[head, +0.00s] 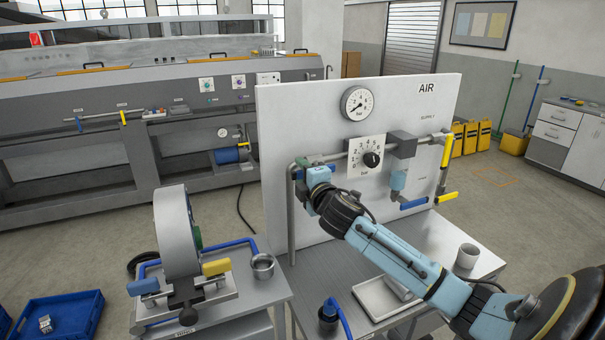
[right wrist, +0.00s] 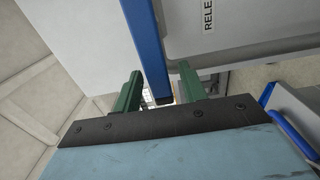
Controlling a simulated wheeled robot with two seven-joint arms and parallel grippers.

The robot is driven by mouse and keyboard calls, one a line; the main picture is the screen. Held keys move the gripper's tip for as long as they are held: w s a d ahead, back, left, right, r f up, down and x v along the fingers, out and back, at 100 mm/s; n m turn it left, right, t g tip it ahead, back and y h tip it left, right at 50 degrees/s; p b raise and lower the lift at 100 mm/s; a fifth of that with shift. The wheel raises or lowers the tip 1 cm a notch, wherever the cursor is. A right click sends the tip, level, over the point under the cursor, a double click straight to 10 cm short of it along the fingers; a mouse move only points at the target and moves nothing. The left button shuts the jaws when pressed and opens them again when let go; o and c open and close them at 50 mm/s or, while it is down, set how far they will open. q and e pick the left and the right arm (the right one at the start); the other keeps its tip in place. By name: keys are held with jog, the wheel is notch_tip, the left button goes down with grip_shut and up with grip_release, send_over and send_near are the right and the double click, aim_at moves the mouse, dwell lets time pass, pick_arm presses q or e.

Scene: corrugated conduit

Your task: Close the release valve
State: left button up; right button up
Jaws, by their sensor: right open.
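In the right wrist view a long blue lever (right wrist: 150,45) runs down from the top edge to between the two green fingers of my right gripper (right wrist: 160,90). The fingers stand apart, one on each side of the lever's lower end, with visible gaps. Beside it a grey surface carries a label (right wrist: 209,16) cut off after "RELE". In the head view my right gripper (head: 305,166) is at the left part of the pipe on the white AIR panel (head: 285,110), and my wrist hides most of the valve there. My left gripper is not in view.
The panel carries a pressure gauge (head: 357,103), a dial (head: 371,159), a yellow lever (head: 447,151) and another blue lever (head: 413,204). A white tray (head: 362,298) and a cup (head: 467,256) are on the bench below. A machine (head: 175,235) stands at left.

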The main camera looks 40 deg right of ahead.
grip_shut()
dwell(0.3)
